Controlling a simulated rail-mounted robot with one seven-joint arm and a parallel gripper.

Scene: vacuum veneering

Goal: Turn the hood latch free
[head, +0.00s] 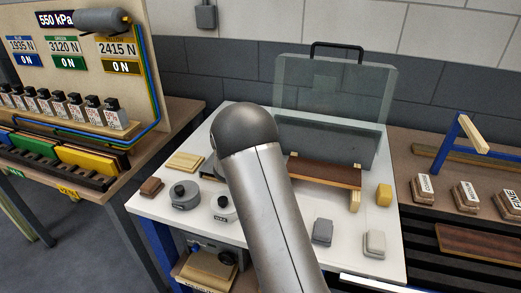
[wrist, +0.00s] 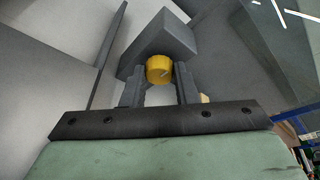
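In the wrist view a round yellow knob (wrist: 159,69) with a pale mark on its face sits on a dark grey block (wrist: 165,38); it looks like the hood latch. My gripper (wrist: 160,76) has its two fingers apart, one on each side of the knob. Narrow gaps seem to show beside the knob, so I see no firm grip. In the head view the see-through greenish hood (head: 300,82) with a black handle (head: 337,45) stands at the back of the white table (head: 150,208). My arm hides my gripper there, and I cannot make out the latch.
On the table are grey round weights (head: 184,198), a brown board (head: 325,172) on light supports, a yellow block (head: 384,195) and small grey blocks (head: 322,232). A pressure panel (head: 80,40) stands left. A bench with labelled blocks (head: 465,195) stands right.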

